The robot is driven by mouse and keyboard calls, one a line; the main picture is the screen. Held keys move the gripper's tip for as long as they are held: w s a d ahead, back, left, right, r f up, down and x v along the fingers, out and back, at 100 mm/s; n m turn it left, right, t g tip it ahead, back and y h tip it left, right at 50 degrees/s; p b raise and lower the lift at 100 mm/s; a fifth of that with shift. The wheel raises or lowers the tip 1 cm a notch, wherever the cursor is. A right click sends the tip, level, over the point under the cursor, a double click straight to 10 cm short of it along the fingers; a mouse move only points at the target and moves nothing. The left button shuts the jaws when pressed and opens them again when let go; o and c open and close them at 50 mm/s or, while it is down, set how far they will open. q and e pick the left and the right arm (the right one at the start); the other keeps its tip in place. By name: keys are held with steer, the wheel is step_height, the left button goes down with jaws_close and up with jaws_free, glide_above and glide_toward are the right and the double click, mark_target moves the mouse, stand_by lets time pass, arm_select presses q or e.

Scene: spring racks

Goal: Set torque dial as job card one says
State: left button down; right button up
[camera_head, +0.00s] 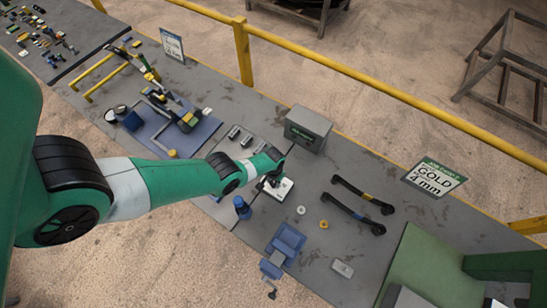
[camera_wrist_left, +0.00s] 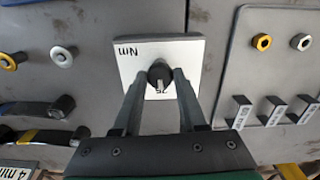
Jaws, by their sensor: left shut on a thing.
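The torque dial is a dark round knob (camera_wrist_left: 160,73) with a light pointer, on a white plate (camera_wrist_left: 133,60) marked "Nm". In the left wrist view my left gripper (camera_wrist_left: 161,84) has its two fingers closed on either side of the knob. The printed number beside the knob looks like 75, partly covered. In the head view the plate (camera_head: 282,191) lies at the end of my left arm, and my left gripper (camera_head: 271,180) hides the knob. A job card (camera_head: 436,178) at the right reads "GOLD 4 mm". Another card (camera_head: 172,44) stands far back left, too small to read fully.
Two dark wrenches (camera_head: 355,210) lie right of the dial. Gold (camera_head: 324,224) and silver (camera_head: 301,210) rings lie nearby. A grey box (camera_head: 307,130) stands behind, and a blue vise (camera_head: 287,243) in front. A yellow rail (camera_head: 390,93) runs along the back.

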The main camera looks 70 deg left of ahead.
arm_select(q)
steer(key=m, duration=0.5)
steer(key=shift+m, duration=0.3)
steer(key=m, duration=0.4)
steer(key=shift+m, duration=0.4)
steer(key=shift+c, duration=2.2)
jaws_free()
